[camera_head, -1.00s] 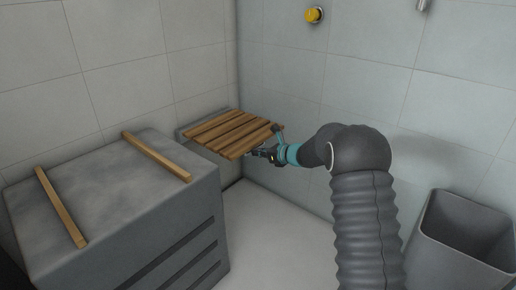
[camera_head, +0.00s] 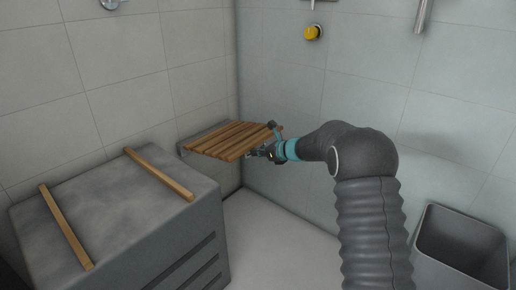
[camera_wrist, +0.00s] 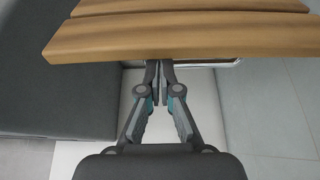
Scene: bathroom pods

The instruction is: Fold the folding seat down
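The folding seat (camera_head: 230,141) is a panel of brown wooden slats on a grey wall bracket (camera_head: 190,150), in the corner behind the grey chest. It stands out from the left wall, roughly level; its exact angle is hard to tell. In the wrist view, its front slat (camera_wrist: 180,37) spans the top of the picture. My gripper (camera_head: 262,151) is at the seat's front edge. In the wrist view, my gripper (camera_wrist: 160,69) has its fingers brought together, with the tips at or just under the slat's edge. Whether they touch or pinch it is unclear.
A grey chest (camera_head: 110,210) with two wooden bars on top stands at left, close to the seat. A grey bin (camera_head: 465,245) stands at right. A yellow knob (camera_head: 312,32) is on the back wall. Pale floor between chest and bin is clear.

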